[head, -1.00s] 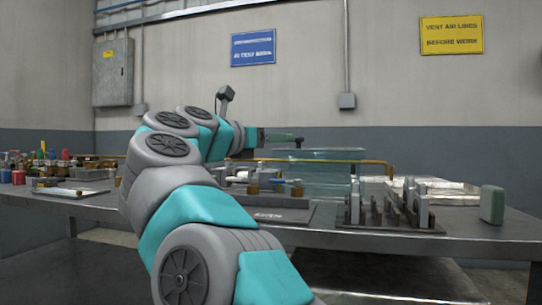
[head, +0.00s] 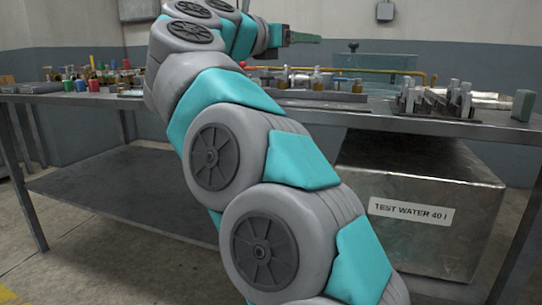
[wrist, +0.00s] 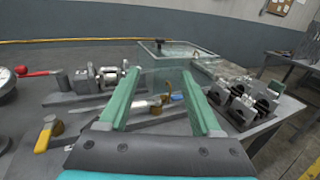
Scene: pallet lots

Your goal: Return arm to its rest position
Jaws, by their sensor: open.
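My gripper (head: 303,37) shows in the head view at the top of my raised arm, above the workbench (head: 330,112). In the wrist view my gripper (wrist: 160,112) has two green fingers spread apart with nothing between them. It is open and empty. My grey and teal arm crosses the middle of the head view and hides part of the bench. Below the fingers, bench fittings and a thin tool (wrist: 145,105) are visible, apart from the fingers.
A clear water tank (wrist: 180,52) is at the back of the bench. Metal clamp blocks (wrist: 243,100) stand at right. A red-handled valve (wrist: 35,72) and a yellow-handled valve (wrist: 45,135) are at left. Beneath the bench sits a metal box labelled TEST WATER (head: 425,195).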

